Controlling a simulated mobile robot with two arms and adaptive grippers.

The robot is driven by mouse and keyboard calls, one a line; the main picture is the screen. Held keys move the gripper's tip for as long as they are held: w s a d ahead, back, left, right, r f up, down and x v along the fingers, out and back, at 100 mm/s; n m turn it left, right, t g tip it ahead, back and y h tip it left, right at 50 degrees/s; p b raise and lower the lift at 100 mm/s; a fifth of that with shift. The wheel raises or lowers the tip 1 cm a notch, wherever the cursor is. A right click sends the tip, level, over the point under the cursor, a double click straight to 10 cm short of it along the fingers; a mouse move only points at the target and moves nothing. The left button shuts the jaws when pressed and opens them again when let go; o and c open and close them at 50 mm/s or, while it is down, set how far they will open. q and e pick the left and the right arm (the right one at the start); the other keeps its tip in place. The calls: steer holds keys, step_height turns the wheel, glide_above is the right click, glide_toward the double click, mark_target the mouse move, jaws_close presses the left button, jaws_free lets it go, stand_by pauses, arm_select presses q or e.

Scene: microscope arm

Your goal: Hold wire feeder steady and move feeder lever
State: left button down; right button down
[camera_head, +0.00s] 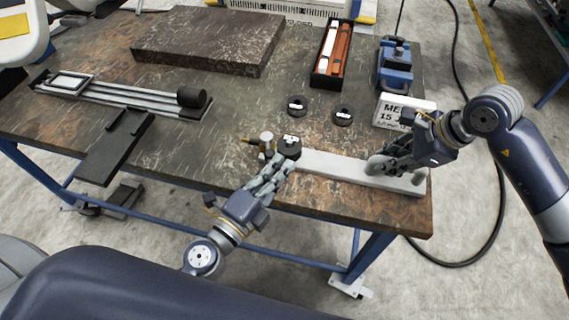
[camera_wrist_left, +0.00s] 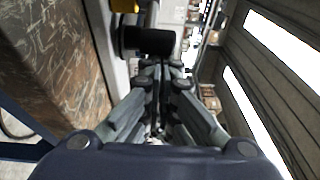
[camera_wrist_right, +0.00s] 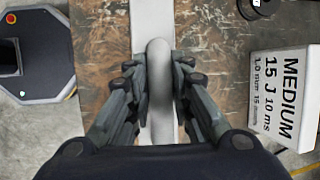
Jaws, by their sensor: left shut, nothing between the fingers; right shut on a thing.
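The wire feeder (camera_head: 330,168) is a long light-grey bar lying along the table's front edge. At its left end are a black round part (camera_head: 291,150) and a small brass-and-grey fitting (camera_head: 265,142); I cannot tell for sure which part is the lever. My left gripper (camera_head: 284,166) is shut and empty, its tips close to the black part. In the left wrist view a black cylinder (camera_wrist_left: 152,41) lies just beyond the tips; contact is unclear. My right gripper (camera_head: 378,164) is shut on a rounded grey handle (camera_wrist_right: 159,85) near the bar's right end.
A white block marked MEDIUM (camera_head: 403,110) stands just behind my right gripper. Two black discs (camera_head: 297,105) (camera_head: 342,116), a blue clamp-like device (camera_head: 394,65), an open black box (camera_head: 335,55) and a dark slab (camera_head: 208,40) lie farther back.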

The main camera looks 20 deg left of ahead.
arm_select(q)
steer(key=shift+s+a, duration=0.15)
steer(key=shift+a, duration=0.2)
arm_select(e)
steer(key=shift+r, duration=0.1)
arm_select(q)
steer(key=shift+s+a+m+h, duration=0.15)
steer(key=shift+a+m+h, duration=0.15)
steer(key=a+m+g+h, duration=0.2)
steer(key=h, duration=0.1)
steer(key=shift+s, duration=0.3)
steer(key=a+m+g+h, duration=0.1)
steer(key=h, duration=0.1)
steer(key=a+m+g+h, duration=0.1)
steer(key=m, duration=0.1)
steer(key=shift+a+g+h, duration=0.25)
steer(key=shift+g+h, duration=0.15)
steer(key=shift+a+m+g+h, duration=0.3)
steer(key=shift+a+m+g, duration=0.1)
steer(key=shift+a, duration=0.35)
